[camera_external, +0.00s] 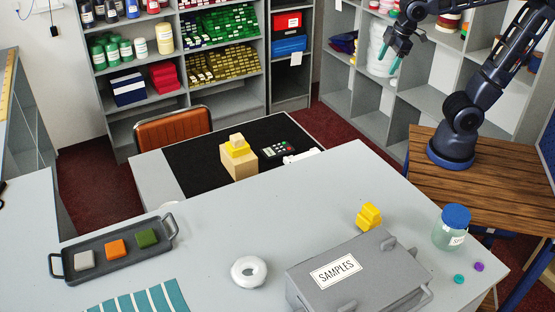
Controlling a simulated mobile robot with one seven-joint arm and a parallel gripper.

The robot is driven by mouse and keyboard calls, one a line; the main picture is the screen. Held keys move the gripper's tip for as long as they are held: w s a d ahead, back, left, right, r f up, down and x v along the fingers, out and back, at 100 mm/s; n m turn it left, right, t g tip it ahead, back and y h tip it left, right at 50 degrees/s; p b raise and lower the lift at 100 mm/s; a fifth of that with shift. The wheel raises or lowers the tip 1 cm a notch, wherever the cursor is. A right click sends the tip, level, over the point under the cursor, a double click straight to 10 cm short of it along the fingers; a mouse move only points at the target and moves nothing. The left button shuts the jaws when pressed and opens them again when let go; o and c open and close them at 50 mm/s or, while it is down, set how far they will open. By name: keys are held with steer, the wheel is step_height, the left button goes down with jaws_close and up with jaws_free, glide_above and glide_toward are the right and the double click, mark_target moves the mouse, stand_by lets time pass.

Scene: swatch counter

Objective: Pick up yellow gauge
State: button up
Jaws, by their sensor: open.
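A yellow stepped block (369,216), which looks like the yellow gauge, stands on the grey counter (210,225) just behind the grey SAMPLES box. A second yellow piece (237,149) sits on a tan wooden block on the black mat farther back, with a pale block on top. My gripper (389,62) is raised at the top right, in front of the shelves. Its teal-tipped fingers are apart, with nothing seen between them. It is far above and behind the stepped block, touching neither yellow piece.
The SAMPLES box (360,276) stands close in front of the stepped block. A blue-lidded jar (451,232) is to its right, with teal and purple discs nearby. A white ring (249,270) and a dark tray (114,254) lie left. The counter's middle is clear.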

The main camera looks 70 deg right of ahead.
steer(key=w+a+n, duration=0.3)
steer(key=a, duration=0.4)
steer(key=w+a+n, duration=0.3)
steer(key=a+n, duration=0.1)
steer(key=a, duration=0.3)
steer(key=n+h, duration=0.3)
steer(key=n, duration=1.1)
glide_toward(368, 216)
steer(key=shift+d+f, duration=0.25)
steer(key=shift+d, duration=0.3)
steer(key=shift+d+f, duration=0.25)
steer(key=shift+d, duration=0.3)
steer(key=x, duration=0.5)
steer(key=shift+w+f, duration=0.1)
steer(key=shift+f, duration=0.25)
steer(key=shift+a+x, duration=0.2)
steer(key=shift+x, duration=2.35)
steer(key=shift+f, duration=0.1)
steer(key=shift+c, duration=0.4)
